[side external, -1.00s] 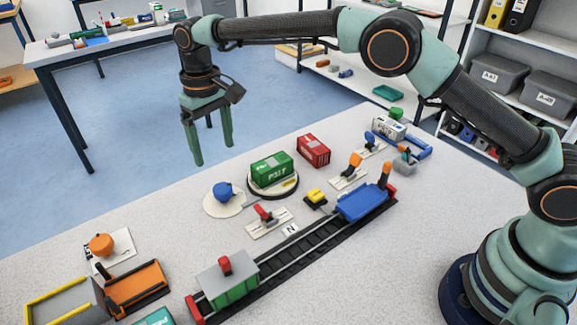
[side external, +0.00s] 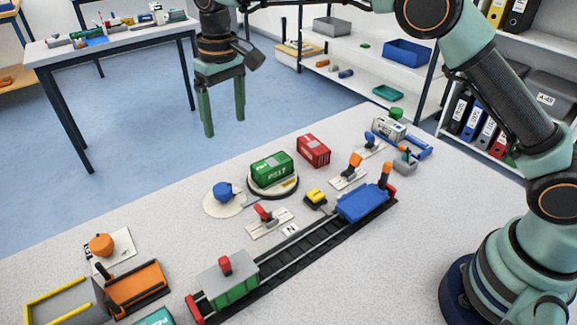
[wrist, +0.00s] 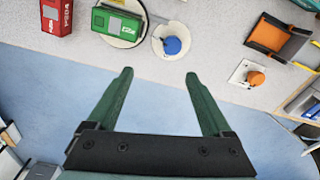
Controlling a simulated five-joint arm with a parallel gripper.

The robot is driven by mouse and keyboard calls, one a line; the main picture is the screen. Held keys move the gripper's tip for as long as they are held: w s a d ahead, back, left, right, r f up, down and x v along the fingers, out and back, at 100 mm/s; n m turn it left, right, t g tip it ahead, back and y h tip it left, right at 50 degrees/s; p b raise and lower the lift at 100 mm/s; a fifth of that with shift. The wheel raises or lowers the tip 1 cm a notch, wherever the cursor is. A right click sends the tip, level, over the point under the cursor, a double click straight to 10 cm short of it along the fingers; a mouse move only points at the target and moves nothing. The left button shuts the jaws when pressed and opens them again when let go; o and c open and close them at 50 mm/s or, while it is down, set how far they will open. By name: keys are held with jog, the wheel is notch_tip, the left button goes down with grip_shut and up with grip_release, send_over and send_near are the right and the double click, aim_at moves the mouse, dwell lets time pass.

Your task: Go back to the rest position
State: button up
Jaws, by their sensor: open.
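My gripper (side external: 224,128) hangs in the air beyond the far edge of the table, its two green fingers apart and pointing down. Nothing is between them. In the wrist view, my gripper (wrist: 157,75) is also open and empty, with the blue floor behind the fingers. The green container (side external: 272,168) stands on a round turntable (side external: 272,192), clear of my gripper. The red container (side external: 313,151) stands just right of it. Both also show at the top of the wrist view, the green container (wrist: 116,24) and the red container (wrist: 57,16).
On the table (side external: 420,225), a track (side external: 290,262) carries a blue wagon (side external: 362,204) and a grey-roofed green wagon (side external: 228,278). Several levers and knobs, including a blue knob (side external: 222,190) and an orange knob (side external: 101,244), stand nearby. Shelves (side external: 350,70) stand behind. Air around my gripper is free.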

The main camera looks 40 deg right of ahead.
jog(key=s+d+r+m+t, duration=0.1)
jog(key=s+d+r, duration=0.4)
jog(key=d, duration=0.2)
jog(key=s+d+r+t, duration=0.2)
jog(key=s+d+r, duration=0.25)
jog(key=d, duration=0.25)
jog(key=s+d+f+t, duration=0.1)
jog(key=s+d+f, duration=0.1)
jog(key=s+d, duration=0.2)
jog(key=s+d+f+m+t, duration=0.1)
jog(key=s+d, duration=0.2)
jog(key=s, duration=0.6)
jog(key=shift+s+d+f, duration=0.15)
jog(key=shift+d+f, duration=0.2)
jog(key=shift+d, duration=0.05)
